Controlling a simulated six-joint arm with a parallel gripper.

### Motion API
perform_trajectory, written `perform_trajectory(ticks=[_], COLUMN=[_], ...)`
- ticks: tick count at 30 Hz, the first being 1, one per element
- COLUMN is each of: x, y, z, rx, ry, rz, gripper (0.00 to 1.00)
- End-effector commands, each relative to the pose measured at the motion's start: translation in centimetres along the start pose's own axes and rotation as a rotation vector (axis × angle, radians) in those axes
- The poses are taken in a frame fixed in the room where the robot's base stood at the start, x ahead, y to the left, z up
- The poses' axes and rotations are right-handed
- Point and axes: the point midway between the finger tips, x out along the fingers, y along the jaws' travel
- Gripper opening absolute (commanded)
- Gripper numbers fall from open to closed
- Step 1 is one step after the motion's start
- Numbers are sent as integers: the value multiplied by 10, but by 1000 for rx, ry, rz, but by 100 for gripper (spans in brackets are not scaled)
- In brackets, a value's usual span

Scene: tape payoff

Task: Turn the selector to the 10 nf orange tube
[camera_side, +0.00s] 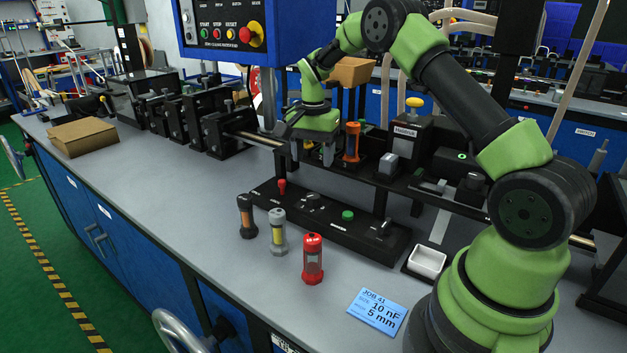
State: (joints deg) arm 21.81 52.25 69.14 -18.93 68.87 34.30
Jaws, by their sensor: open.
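My gripper (318,152) points down over the machine rail, left of an orange tube (352,145) that stands upright in the machine. It appears empty; its fingertips are small and partly hidden. A low black control panel (330,222) on the bench carries a red knob (282,187), a small grey switch (313,197), a green button (347,215) and another grey control (383,228). I cannot tell which control is the selector or read its setting. A blue job card (377,311) reads "10 nF" and "5 mm".
On the bench in front of the panel stand a dark tube with orange (246,218), a grey tube with yellow (278,233) and a red tube (312,260). A white tray (427,262) sits at right. A cardboard box (88,136) is at left.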

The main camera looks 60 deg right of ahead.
Motion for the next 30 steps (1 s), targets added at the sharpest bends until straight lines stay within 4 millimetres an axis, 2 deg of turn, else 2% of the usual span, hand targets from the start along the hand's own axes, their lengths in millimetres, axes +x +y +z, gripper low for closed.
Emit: perform_trajectory(ticks=[5,12,16,21,29,30], x=[22,68,86,96,97,97], y=[1,1,0,0,0,0], z=[0,0,0,0,0,0], rx=[-1,0,-2,-1,-1,-1], ry=[-2,-2,1,2,2,2], rz=[5,4,2,0,0,0], gripper=[59,59,59,59,59,52])
